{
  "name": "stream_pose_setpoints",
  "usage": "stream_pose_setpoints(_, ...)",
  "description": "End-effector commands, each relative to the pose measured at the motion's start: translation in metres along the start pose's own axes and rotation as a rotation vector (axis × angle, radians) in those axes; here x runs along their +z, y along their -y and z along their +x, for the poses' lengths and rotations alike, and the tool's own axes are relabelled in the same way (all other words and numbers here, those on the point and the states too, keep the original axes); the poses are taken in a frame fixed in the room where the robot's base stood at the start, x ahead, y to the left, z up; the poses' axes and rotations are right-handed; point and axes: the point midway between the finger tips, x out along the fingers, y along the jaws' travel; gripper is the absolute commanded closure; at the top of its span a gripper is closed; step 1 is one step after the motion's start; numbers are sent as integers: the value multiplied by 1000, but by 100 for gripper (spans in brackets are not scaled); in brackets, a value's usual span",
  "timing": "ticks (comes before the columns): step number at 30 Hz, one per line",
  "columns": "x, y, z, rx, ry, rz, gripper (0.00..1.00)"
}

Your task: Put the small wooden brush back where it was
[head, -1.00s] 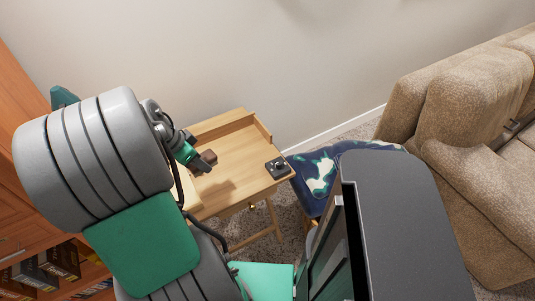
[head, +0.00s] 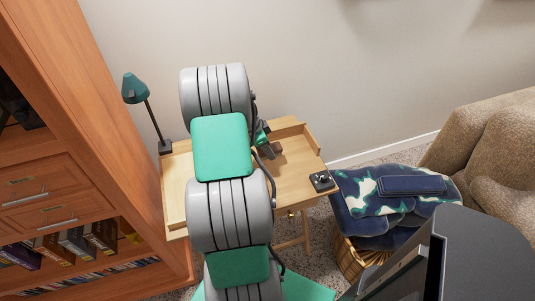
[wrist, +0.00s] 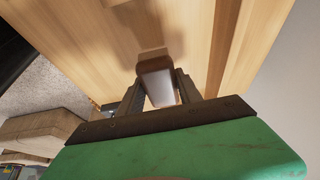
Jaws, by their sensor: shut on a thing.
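The small wooden brush (wrist: 155,68) is between the two fingers of my gripper (wrist: 160,88) in the wrist view. It has a brown wooden top and a pale underside, probably the bristles. My gripper is shut on it. In the head view, my gripper (head: 268,148) is over the light wooden desk (head: 296,168), partly hidden behind my arm. The brush appears off the desktop, with a shadow on the wood beyond it in the wrist view; the exact gap cannot be told. My arm covers the middle of the desk.
A small dark device (head: 321,180) sits at the desk's right front corner. A teal lamp (head: 136,90) stands at its left back. A basket (head: 352,254) with a blue patterned blanket (head: 390,200) is to the right. A wooden bookcase (head: 70,150) is at left.

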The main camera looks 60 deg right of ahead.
Motion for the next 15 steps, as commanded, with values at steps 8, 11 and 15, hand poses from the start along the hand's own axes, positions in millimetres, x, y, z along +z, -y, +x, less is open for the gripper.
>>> stream_pose_setpoints(8,13,11,35,2,1,-1,96)
stream_pose_setpoints(11,15,12,41,-1,0,1,96)
stream_pose_setpoints(15,15,12,41,-2,0,1,96)
